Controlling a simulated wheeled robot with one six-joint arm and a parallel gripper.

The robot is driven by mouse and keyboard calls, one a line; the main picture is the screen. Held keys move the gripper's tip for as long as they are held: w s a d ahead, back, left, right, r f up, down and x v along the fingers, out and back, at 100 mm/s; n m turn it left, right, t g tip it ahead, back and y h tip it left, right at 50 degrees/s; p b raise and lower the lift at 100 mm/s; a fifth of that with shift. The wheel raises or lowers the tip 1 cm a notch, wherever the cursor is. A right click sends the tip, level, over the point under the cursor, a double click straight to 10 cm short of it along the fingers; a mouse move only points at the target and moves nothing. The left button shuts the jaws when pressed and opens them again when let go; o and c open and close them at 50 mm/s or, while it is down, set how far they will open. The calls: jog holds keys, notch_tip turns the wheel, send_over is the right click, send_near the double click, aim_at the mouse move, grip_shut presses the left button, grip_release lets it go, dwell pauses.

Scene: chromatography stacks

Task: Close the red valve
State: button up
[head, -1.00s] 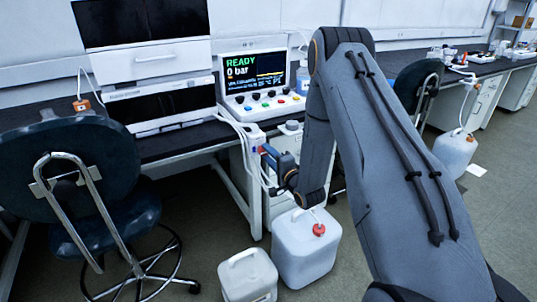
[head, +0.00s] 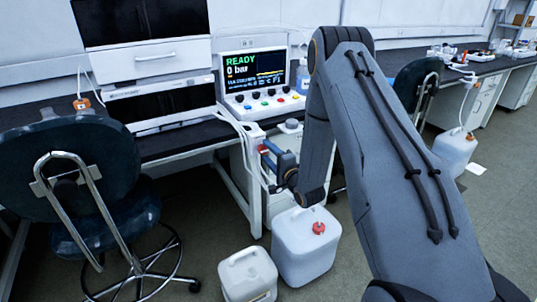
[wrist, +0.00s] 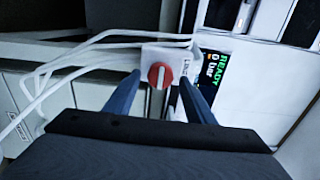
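The red valve (wrist: 160,76) is a round red knob with a pale, upright bar across it, on the face of a small white block (wrist: 177,57) in the wrist view. In the head view the valve (head: 263,148) is a small red patch at the bench edge, partly covered by my gripper (head: 268,157). In the wrist view my gripper (wrist: 163,82) is open, with one blue finger on each side of the knob. Whether the fingers touch it, I cannot tell.
A display (head: 254,70) reading READY and 0 bar stands behind. White tubes (wrist: 75,57) run left from the block. Below are a large white canister (head: 300,250) with a red cap and a smaller canister (head: 248,272). A dark chair (head: 65,160) stands left.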

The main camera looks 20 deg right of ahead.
jog(key=shift+s, duration=0.1)
jog(key=v, duration=0.7)
jog(key=shift+s, duration=0.3)
jog(key=s+a+r+n+g+h+p, duration=0.1)
jog(key=s+r+n+g+p, duration=0.2)
jog(key=s, duration=0.9)
jog(key=s+a+r+n+g+h+p, duration=0.2)
jog(key=s+r+n+g, duration=0.5)
jog(key=s, duration=0.5)
jog(key=s+a+r+n+g+h+p, duration=0.1)
jog(key=s+r+n+g, duration=0.4)
jog(key=s, duration=0.6)
notch_tip(320, 180, up, 3)
jog(key=a+g+p, duration=0.1)
jog(key=g+p, duration=0.1)
jog(key=shift+s+a+p, duration=0.2)
jog(key=shift+s+p, duration=0.1)
jog(key=shift+s, duration=0.1)
